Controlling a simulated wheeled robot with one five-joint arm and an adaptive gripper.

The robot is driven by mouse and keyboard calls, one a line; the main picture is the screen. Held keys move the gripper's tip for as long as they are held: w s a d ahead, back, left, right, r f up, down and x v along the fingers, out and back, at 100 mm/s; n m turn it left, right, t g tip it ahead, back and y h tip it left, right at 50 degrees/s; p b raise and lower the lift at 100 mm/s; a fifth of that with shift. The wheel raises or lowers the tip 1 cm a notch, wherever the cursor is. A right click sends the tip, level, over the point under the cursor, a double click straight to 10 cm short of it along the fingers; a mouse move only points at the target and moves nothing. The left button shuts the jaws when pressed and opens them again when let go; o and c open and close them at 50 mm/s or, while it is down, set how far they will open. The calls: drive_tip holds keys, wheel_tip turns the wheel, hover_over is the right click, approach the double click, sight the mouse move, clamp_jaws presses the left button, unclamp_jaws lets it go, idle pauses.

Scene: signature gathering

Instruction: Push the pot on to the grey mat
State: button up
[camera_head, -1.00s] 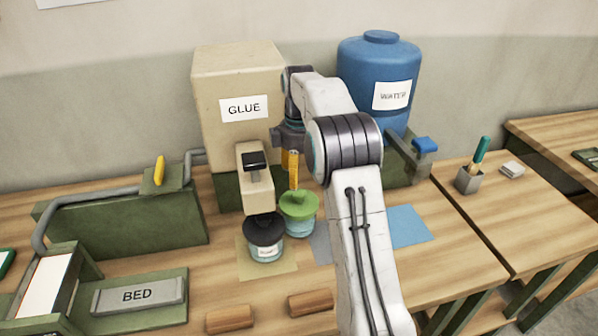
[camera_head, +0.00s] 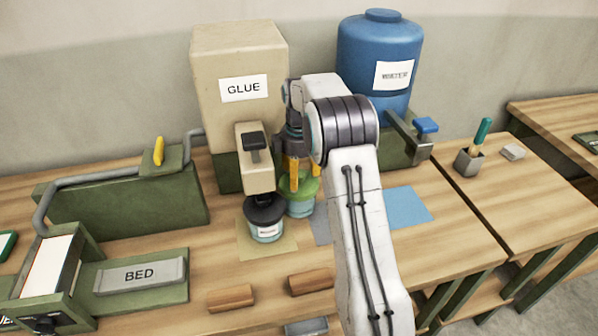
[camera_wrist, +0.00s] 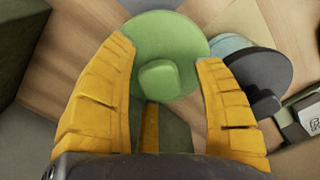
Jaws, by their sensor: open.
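A glass pot with a green lid (camera_head: 300,207) stands on the table, just right of a pot with a black lid (camera_head: 265,216). My gripper (camera_head: 304,172) is pointing down with its yellow fingers open at the green lid. In the wrist view, the green lid (camera_wrist: 190,38) and its knob lie between and beyond the fingertips (camera_wrist: 167,58); I cannot tell whether they touch. The black lid (camera_wrist: 258,75) is to the right there. The grey mat (camera_head: 321,230) lies right of the green-lidded pot, partly hidden by my arm.
The black-lidded pot stands on a tan mat (camera_head: 259,246) under the spout of the glue dispenser (camera_head: 240,55). A blue mat (camera_head: 408,208) lies right of my arm, before the water tank (camera_head: 378,60). Two wooden blocks (camera_head: 231,298) lie near the front edge.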

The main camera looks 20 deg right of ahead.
clamp_jaws()
idle(0.6)
